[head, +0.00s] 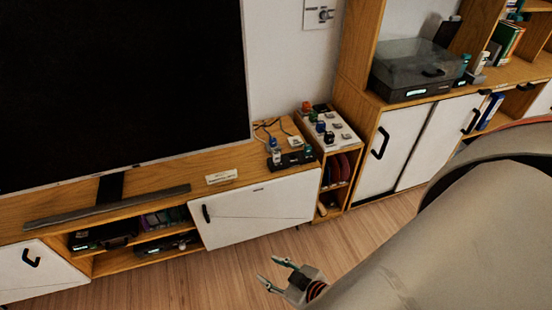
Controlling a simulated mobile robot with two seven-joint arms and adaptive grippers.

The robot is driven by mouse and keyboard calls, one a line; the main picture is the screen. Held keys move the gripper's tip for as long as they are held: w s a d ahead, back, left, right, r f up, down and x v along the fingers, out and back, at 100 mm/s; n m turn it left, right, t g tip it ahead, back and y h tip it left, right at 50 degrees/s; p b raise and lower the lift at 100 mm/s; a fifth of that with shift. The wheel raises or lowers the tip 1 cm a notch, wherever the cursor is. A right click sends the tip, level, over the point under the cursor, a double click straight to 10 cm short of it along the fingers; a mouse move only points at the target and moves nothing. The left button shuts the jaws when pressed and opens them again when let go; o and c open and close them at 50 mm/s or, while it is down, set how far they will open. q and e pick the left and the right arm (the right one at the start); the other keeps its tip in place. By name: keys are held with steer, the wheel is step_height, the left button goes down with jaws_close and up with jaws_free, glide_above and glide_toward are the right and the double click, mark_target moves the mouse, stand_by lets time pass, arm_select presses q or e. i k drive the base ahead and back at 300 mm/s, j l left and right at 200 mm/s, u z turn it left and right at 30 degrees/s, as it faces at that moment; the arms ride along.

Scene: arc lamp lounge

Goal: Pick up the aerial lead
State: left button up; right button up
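Thin dark leads (267,132) lie on the wooden cabinet top to the right of the television, behind a small dark box with coloured items on it. They are too small for me to tell which one is the aerial lead. My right gripper (269,271) is over the wood floor in front of the low cabinet, at the lower middle of the view. Its two fingers are apart with nothing between them. It is well apart from the leads. My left gripper is not in view.
The large television (120,85) stands on the low cabinet (262,212), with a soundbar (110,206) in front. A white panel with coloured items (335,130) sits on a small shelf unit to the right. A turntable (415,70) stands farther right. The floor (200,285) is clear.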

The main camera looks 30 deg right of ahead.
mark_target(277, 155)
steer(key=z, duration=1.25)
